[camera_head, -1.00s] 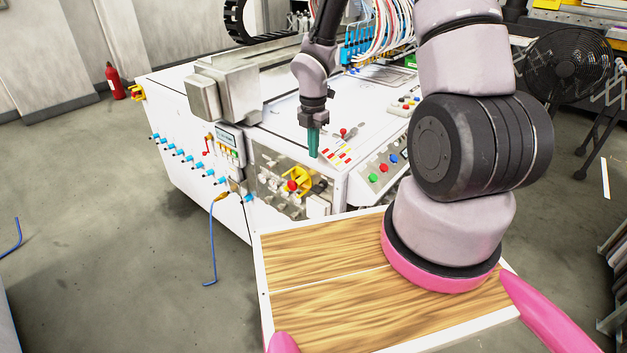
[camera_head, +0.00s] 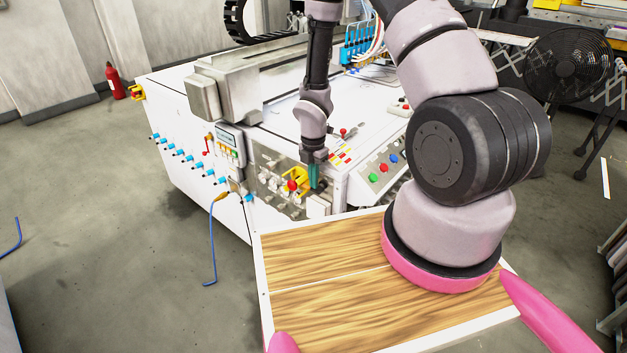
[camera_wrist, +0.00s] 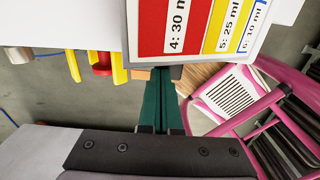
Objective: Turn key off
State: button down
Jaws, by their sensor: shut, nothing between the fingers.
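My gripper (camera_head: 313,183) has green fingers that are pressed together with nothing between them. It points down in front of the right part of the machine's front panel (camera_head: 268,189), just right of a red button (camera_head: 292,186) in a yellow surround. In the wrist view the shut fingers (camera_wrist: 161,100) reach toward the panel edge, and the red button (camera_wrist: 101,64) shows to their left. I cannot make out the key; the gripper covers part of the panel, and whether they touch is unclear.
A label board (camera_wrist: 205,25) with red, yellow and white fields is close above the fingers in the wrist view. A sloped panel with green, red and blue buttons (camera_head: 383,167) is to the right. A blue hose (camera_head: 212,245) hangs at the left.

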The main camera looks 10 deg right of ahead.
jog(key=shift+w+a+f+g+h, duration=0.1)
jog(key=shift+w+a+g+h, duration=0.15)
jog(key=shift+g+h, duration=0.35)
dwell(0.3)
jog(key=shift+g, duration=0.3)
jog(key=g+h, duration=0.1)
jog(key=w+f+g+h, duration=0.1)
jog(key=g, duration=0.1)
jog(key=shift+a, duration=0.35)
jog(key=shift+f+h, duration=0.1)
jog(key=shift+h, duration=0.2)
jog(key=shift+w+a+f, duration=0.1)
jog(key=shift+w+f, duration=0.1)
jog(key=shift+f, duration=0.3)
